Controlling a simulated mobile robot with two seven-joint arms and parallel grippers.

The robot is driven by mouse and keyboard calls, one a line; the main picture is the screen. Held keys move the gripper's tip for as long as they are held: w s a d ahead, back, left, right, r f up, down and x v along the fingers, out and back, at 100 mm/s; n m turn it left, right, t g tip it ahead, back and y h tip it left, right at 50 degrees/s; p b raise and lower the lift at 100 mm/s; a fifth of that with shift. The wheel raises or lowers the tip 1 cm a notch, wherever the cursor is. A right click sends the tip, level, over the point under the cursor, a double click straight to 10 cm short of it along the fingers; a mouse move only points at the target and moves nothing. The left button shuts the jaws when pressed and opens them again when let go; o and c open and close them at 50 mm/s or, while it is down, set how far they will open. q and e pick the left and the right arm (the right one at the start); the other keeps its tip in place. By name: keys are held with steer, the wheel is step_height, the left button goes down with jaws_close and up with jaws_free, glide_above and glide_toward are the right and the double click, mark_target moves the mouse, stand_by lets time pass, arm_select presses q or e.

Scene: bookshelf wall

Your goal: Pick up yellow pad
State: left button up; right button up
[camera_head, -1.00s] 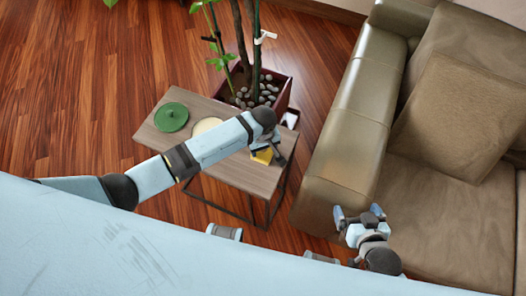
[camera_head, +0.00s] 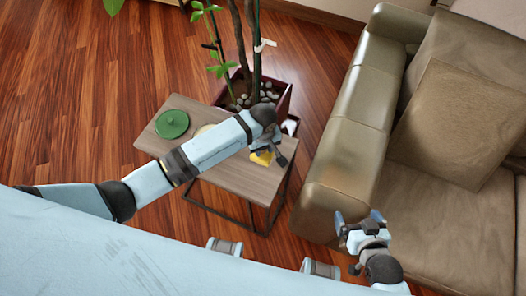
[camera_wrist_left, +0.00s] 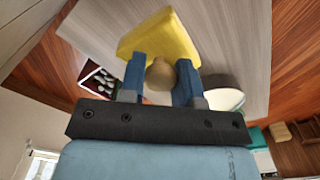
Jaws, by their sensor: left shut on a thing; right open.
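The yellow pad (camera_head: 261,158) is at the right side of the small wooden table (camera_head: 236,176), partly hidden by my left gripper (camera_head: 270,150) in the head view. In the left wrist view the yellow pad (camera_wrist_left: 162,36) has a round brown knob (camera_wrist_left: 160,74) on it. The two blue fingers of my left gripper (camera_wrist_left: 160,82) are shut on this knob. I cannot tell whether the pad touches the table or is slightly above it. My right gripper (camera_head: 358,216) is open and empty, beside the sofa's front arm and apart from the table.
A green round lid-like object (camera_head: 172,124) lies on the table's left part, and a pale round dish (camera_head: 205,130) is partly behind my left arm. A potted plant (camera_head: 284,97) stands behind the table. A brown sofa (camera_head: 335,170) is on the right. Wooden floor is clear at left.

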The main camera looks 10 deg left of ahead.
arm_select(q)
step_height(320, 180, up, 16)
steer(key=p, duration=0.1)
steer(key=shift+f, duration=0.2)
steer(key=shift+o, duration=0.4)
steer(key=shift+a, duration=0.1)
stand_by(0.3)
